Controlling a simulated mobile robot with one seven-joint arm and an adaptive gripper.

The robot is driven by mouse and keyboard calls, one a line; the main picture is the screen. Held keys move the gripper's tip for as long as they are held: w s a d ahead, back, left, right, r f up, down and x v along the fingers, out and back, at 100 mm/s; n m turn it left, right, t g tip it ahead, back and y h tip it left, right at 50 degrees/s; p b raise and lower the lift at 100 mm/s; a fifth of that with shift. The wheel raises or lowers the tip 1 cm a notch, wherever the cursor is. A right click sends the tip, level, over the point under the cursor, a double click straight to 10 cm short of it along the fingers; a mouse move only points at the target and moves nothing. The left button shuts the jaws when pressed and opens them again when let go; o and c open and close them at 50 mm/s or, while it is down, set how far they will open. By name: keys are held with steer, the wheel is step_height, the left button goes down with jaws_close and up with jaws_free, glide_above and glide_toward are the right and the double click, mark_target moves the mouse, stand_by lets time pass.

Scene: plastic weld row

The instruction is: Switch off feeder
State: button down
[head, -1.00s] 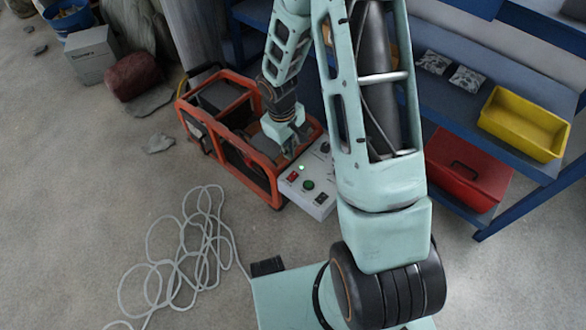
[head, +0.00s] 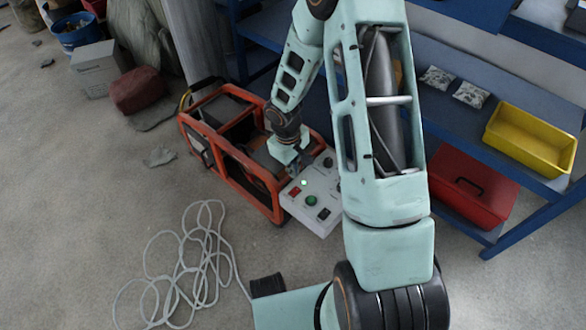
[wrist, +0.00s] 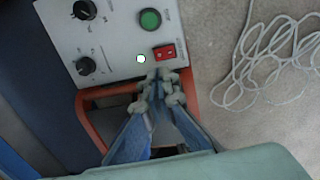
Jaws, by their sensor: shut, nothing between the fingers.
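The feeder's control box (head: 317,188) is a pale grey panel at the front right of an orange frame. It carries a red rocker switch (wrist: 164,51), a green round button (wrist: 150,18), a small lamp (wrist: 141,58) and black knobs (wrist: 86,65). In the head view my gripper (head: 297,170) is at the panel's upper left edge. I cannot tell whether it touches the panel.
The orange tubular frame (head: 235,183) stands around the feeder. A pale hose (head: 190,265) lies coiled on the floor at left. A blue shelf at right holds a yellow bin (head: 530,140) and a red box (head: 472,190). Open floor lies at left.

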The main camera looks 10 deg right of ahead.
mark_target(296, 189)
steer(key=f+b, duration=0.1)
steer(key=f, duration=0.2)
steer(key=f+b, duration=0.1)
steer(key=f, duration=0.2)
steer(key=d+f+b, duration=0.1)
steer(key=f, duration=0.2)
steer(key=shift+w+f, duration=0.1)
steer(key=shift+w, duration=0.25)
